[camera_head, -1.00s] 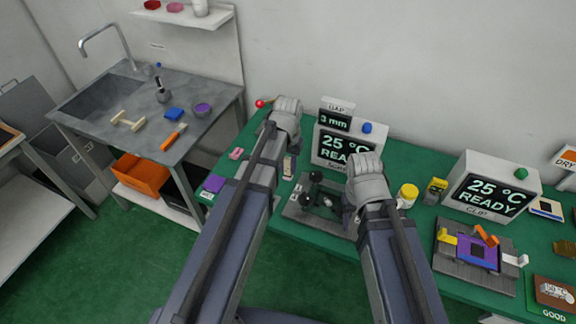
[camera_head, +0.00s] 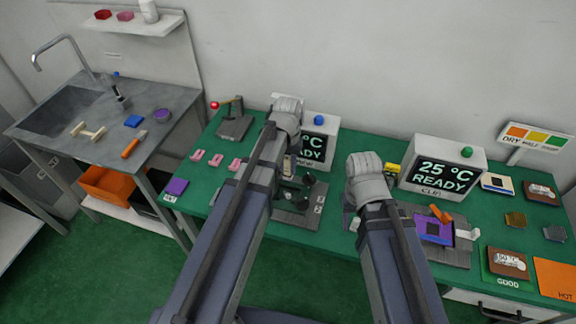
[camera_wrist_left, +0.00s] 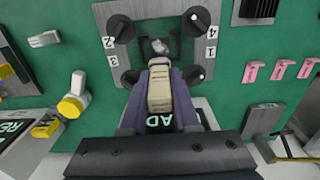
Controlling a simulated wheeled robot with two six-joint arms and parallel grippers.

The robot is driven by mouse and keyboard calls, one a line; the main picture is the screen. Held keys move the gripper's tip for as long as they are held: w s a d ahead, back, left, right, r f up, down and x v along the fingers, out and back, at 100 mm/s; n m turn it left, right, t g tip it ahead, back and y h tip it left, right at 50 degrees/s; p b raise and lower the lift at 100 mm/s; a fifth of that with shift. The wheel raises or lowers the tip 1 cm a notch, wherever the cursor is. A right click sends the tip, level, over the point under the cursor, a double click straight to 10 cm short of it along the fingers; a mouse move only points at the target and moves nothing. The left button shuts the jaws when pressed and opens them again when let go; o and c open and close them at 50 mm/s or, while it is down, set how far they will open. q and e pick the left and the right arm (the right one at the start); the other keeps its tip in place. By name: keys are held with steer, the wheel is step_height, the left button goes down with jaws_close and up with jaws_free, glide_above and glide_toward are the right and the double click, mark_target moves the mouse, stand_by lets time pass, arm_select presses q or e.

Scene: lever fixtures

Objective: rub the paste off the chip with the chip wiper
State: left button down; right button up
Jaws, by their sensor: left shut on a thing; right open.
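My left gripper (camera_wrist_left: 160,78) is shut on a cream, striped block (camera_wrist_left: 159,92), which looks like the chip wiper; it also shows below the left hand (camera_head: 289,163). The gripper is above the edge of the dark four-knob frame (camera_wrist_left: 195,48). A small grey tip shows just beyond the fingers; what it belongs to is unclear. A purple board with a dark square chip (camera_head: 433,230) sits in the grey lever fixture (camera_head: 459,250) at right. Paste on it cannot be made out. My right gripper (camera_head: 352,216) is open beside this fixture's left side, its fingertips mostly hidden.
Several pink pieces (camera_head: 215,160) lie at left. The sink bench (camera_head: 150,120) stands further left.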

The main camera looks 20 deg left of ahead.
arm_select(q)
steer(key=shift+f+b, duration=4.45)
steer(key=shift+f, duration=0.1)
arm_select(e)
steer(key=shift+f, duration=4.6)
arm_select(q)
steer(key=shift+f+b, duration=0.3)
arm_select(e)
steer(key=shift+f, duration=0.3)
arm_select(q)
steer(key=shift+d, duration=0.1)
steer(key=shift+w+d+r, duration=0.1)
steer(key=shift+w+d, duration=0.1)
steer(key=shift+d, duration=0.5)
arm_select(e)
steer(key=shift+r, duration=0.15)
arm_select(q)
steer(key=shift+a, duration=0.2)
steer(key=shift+a, duration=1.45)
steer(key=shift+d, duration=0.15)
steer(key=shift+s+d, duration=0.2)
steer(key=shift+d, duration=0.5)
steer(key=shift+s+d, duration=0.2)
steer(key=shift+d, duration=0.5)
